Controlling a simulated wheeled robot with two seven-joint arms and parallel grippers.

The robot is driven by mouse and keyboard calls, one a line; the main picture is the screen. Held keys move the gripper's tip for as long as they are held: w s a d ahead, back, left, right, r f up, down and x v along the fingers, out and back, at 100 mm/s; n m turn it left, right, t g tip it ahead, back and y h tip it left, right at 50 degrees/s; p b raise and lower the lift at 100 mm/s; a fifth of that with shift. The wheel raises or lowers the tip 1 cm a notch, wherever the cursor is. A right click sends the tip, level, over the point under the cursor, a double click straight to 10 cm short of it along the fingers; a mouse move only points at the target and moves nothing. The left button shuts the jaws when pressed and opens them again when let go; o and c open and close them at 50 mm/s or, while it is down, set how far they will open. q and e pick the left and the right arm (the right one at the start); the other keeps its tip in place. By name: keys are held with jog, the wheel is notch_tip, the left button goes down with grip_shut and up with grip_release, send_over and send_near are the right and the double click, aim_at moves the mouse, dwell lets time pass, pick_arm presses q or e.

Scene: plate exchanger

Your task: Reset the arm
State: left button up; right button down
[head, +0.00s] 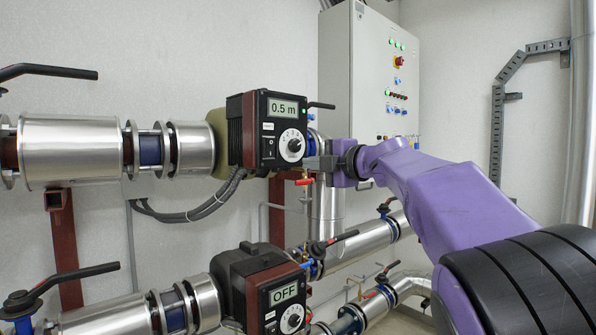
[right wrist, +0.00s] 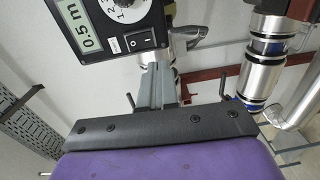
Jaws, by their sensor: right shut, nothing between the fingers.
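My right arm comes in from the right in the head view, purple with black bands. Its gripper (head: 322,163) is beside the right edge of the upper pump controller (head: 278,130), whose display reads "0.5 m". Whether it touches the controller cannot be told from the head view. In the right wrist view the gripper's grey fingers (right wrist: 158,85) are together with nothing between them, just below the controller's face (right wrist: 125,25) with its dial. My left gripper is not in view.
A lower pump controller (head: 282,300) reads "OFF". Steel pipes (head: 70,150) with black lever handles run along the wall. A grey control cabinet (head: 375,75) with lit buttons hangs behind. A red-handled valve (head: 304,181) sits just below the gripper.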

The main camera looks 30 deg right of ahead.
jog(key=shift+s+d, duration=0.15)
jog(key=shift+s, duration=0.4)
